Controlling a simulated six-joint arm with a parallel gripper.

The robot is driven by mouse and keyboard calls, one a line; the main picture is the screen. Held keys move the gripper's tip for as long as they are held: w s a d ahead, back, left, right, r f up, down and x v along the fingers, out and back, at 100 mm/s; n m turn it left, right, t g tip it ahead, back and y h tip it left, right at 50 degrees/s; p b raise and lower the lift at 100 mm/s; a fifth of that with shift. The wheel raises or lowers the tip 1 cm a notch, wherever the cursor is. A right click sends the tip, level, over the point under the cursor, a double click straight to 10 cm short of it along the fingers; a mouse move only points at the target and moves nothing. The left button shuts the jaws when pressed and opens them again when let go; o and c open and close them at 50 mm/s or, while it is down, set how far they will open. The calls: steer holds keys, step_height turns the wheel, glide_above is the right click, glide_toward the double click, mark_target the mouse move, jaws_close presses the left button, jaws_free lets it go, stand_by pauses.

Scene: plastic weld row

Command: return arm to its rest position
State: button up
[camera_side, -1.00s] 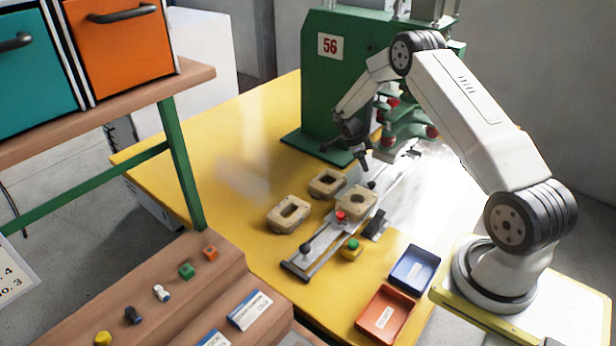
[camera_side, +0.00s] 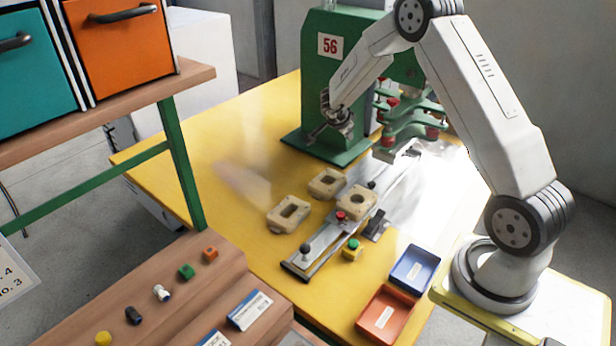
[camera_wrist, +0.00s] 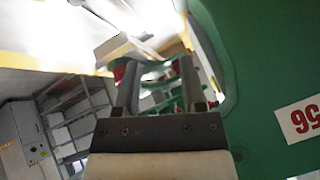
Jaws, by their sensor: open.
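My gripper (camera_side: 322,132) is in front of the green machine (camera_side: 318,85) marked 56, above the yellow table and beyond the beige blocks. It is open, and nothing shows between its fingers. In the wrist view the two fingers of my gripper (camera_wrist: 159,85) stand apart, with the machine's green parts behind them. The green machine (camera_wrist: 260,70) fills the right of that view, with its label at the edge.
Two beige blocks (camera_side: 289,214) (camera_side: 327,184) lie on the yellow table (camera_side: 215,185). A third (camera_side: 357,202) sits on the slide rail (camera_side: 325,242). A blue tray (camera_side: 415,268) and an orange tray (camera_side: 388,312) stand at the front right. The table's left side is clear.

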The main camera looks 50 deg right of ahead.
steer(key=s+a+r+n+t+y, duration=0.1)
steer(key=a+r+n+t+y, duration=0.25)
steer(key=a+n, duration=0.45)
steer(key=a+r+n+t+y, duration=0.2)
steer(key=a+r+n, duration=0.2)
steer(key=a, duration=0.8)
steer(key=s+a+f+n+g+y, duration=0.1)
steer(key=s+a+n, duration=0.3)
steer(key=s, duration=0.5)
steer(key=s+a+f+n+g+y, duration=0.1)
steer(key=s+a+n+g, duration=0.2)
steer(key=s, duration=0.6)
steer(key=shift+s+a+n+g, duration=0.35)
steer(key=shift+a+n, duration=0.65)
steer(key=shift+n, duration=0.2)
